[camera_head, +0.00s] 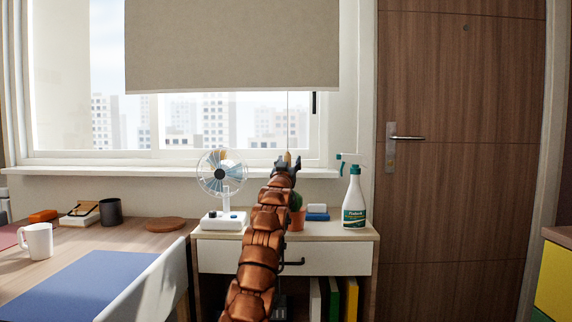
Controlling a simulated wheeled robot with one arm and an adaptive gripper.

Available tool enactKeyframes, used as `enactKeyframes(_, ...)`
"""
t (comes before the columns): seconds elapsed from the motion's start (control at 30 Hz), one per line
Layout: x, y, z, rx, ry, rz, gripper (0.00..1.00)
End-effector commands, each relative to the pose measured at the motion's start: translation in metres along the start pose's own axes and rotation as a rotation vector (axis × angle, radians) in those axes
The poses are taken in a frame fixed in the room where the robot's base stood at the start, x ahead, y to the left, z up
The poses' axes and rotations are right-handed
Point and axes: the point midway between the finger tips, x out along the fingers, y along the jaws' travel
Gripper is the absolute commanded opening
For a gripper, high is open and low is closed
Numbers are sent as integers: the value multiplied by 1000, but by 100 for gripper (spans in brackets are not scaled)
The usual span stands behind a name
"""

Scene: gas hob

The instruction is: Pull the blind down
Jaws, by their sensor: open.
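The beige blind (232,45) covers the upper part of the window, with its straight bottom edge well above the sill. A thin cord (288,120) hangs below the blind's right part and ends in a small tan knob (288,157). My gripper (288,163) is open at the end of my raised copper-coloured arm. The knob shows between its fingertips. I cannot tell whether the fingers are around the knob or only in front of it. My gripper hides the knob's lower part.
A small cabinet (217,257) below the window holds a white fan (221,176), a potted cactus (297,212) and a spray bottle (354,199). A desk (100,241) and a white chair (150,287) stand at left. A closed wooden door (462,190) is at right.

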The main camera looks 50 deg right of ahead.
Motion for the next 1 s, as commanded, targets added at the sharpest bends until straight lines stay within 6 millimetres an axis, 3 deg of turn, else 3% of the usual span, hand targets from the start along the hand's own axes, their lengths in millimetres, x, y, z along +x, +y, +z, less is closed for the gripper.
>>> enactKeyframes(0.37, 3, -2, -6, 4, -1, -3, 52)
enactKeyframes(1.0, 24, 1, -59, 3, 1, -2, 52)
